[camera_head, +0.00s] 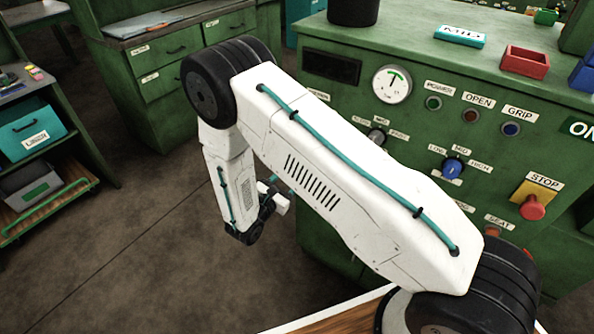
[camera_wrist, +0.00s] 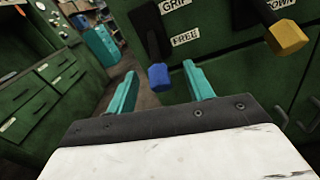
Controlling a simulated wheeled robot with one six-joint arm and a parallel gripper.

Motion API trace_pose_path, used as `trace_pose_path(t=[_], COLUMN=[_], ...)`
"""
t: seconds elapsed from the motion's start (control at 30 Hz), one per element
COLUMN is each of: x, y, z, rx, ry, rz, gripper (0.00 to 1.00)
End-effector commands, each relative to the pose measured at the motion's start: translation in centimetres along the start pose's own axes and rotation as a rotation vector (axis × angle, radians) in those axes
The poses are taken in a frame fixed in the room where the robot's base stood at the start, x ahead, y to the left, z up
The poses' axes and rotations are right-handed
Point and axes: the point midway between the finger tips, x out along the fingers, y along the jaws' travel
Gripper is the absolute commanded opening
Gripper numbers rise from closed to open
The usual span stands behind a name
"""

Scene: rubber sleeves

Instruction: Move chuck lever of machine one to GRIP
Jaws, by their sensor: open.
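In the wrist view, the chuck lever is a dark arm with a blue end knob (camera_wrist: 158,77) on a green machine face (camera_wrist: 222,62). A GRIP label (camera_wrist: 176,4) is at its upper right and a FREE label (camera_wrist: 185,38) below that. The knob shows lower than the FREE label; I cannot tell the lever's exact setting. My gripper (camera_wrist: 160,70) is open, with its teal fingers to the left and right of the knob in the picture. No contact shows. In the head view my gripper (camera_head: 272,197) is partly visible beside the machine (camera_head: 345,110); the lever is hidden there.
A yellow-knobbed lever (camera_wrist: 287,37) near a DOWN label stands to the right in the wrist view. The head view shows the panel with a gauge (camera_head: 392,84), a blue dial (camera_head: 453,167) and a red STOP button (camera_head: 532,207). Open floor (camera_head: 130,240) lies left.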

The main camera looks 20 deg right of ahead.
Motion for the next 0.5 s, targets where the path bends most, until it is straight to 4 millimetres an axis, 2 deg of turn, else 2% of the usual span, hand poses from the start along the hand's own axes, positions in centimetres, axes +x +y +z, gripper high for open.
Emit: trace_pose_path(t=[0.03,0.1,0.2,0.5], x=[-0.4,-0.7,-0.3,4.3], y=[0.1,0.2,0.2,0.5], z=[-1.1,-2.0,-2.4,-2.4], rx=[-0.016,-0.028,-0.035,-0.034], ry=[0.002,0.004,0.004,0.004], rz=[0.027,0.053,0.066,0.063], gripper=[0.52,0.52,0.52,0.52])
